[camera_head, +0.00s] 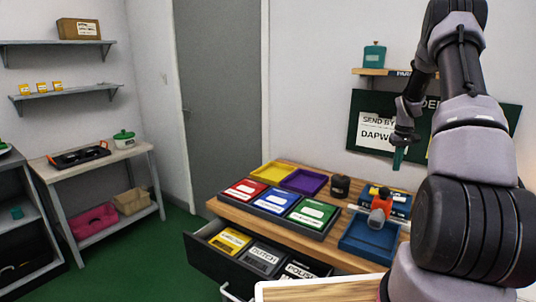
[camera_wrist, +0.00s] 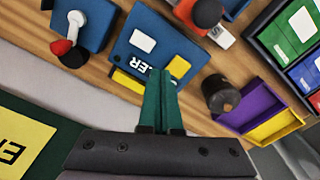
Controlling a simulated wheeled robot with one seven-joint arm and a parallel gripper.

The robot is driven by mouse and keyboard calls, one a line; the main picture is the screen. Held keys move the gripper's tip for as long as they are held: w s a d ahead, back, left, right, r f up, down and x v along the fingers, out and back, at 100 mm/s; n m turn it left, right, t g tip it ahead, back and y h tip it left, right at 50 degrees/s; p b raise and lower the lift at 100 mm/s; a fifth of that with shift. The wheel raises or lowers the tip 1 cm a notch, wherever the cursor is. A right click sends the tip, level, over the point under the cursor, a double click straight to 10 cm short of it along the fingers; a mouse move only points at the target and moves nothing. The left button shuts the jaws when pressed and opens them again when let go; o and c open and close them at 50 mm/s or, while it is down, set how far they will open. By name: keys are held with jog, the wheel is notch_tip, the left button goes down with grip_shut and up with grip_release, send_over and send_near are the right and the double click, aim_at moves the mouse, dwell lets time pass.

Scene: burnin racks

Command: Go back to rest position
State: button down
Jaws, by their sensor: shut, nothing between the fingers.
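My gripper (camera_head: 398,158) hangs at the end of my raised arm at the right of the head view, with its teal fingers pointing down. In the wrist view my gripper (camera_wrist: 161,103) has its two teal fingers together, with nothing between them. It is above the back part of the wooden desk (camera_wrist: 118,90), in front of the wall board (camera_head: 367,105). The fingertips overlap a blue item with a white patch and a yellow block (camera_wrist: 178,67) in the wrist view; whether they touch cannot be told.
The desk carries a tray with red, blue and green bins (camera_head: 275,201), yellow and purple trays (camera_head: 303,181), a dark cup (camera_head: 340,187), an orange-and-black tool (camera_head: 380,205) and a blue tray (camera_head: 369,238). An open drawer (camera_head: 208,231) juts out in front. A shelf (camera_head: 385,72) holds a teal canister.

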jog(key=s+a+r+t, duration=0.1)
jog(key=s+a+r, duration=0.4)
jog(key=r, duration=0.4)
jog(key=s+a+r+m+t, duration=0.1)
jog(key=s+a+r, duration=0.2)
jog(key=a+r, duration=0.5)
jog(key=s+a+r+t, duration=0.1)
jog(key=s+a+r, duration=0.4)
jog(key=r, duration=0.4)
jog(key=s+a+r+t+y, duration=0.1)
jog(key=s+a+r+t, duration=0.1)
jog(key=s+a, duration=0.4)
jog(key=s+a+r+m+t+y, duration=0.1)
jog(key=s+a+r, duration=0.2)
jog(key=s, duration=1.2)
jog(key=a, duration=0.3)
jog(key=shift+s+a+m+t, duration=0.2)
jog(key=shift+a+m+t, duration=0.1)
jog(key=shift+a+t, duration=0.1)
jog(key=shift+d, duration=0.15)
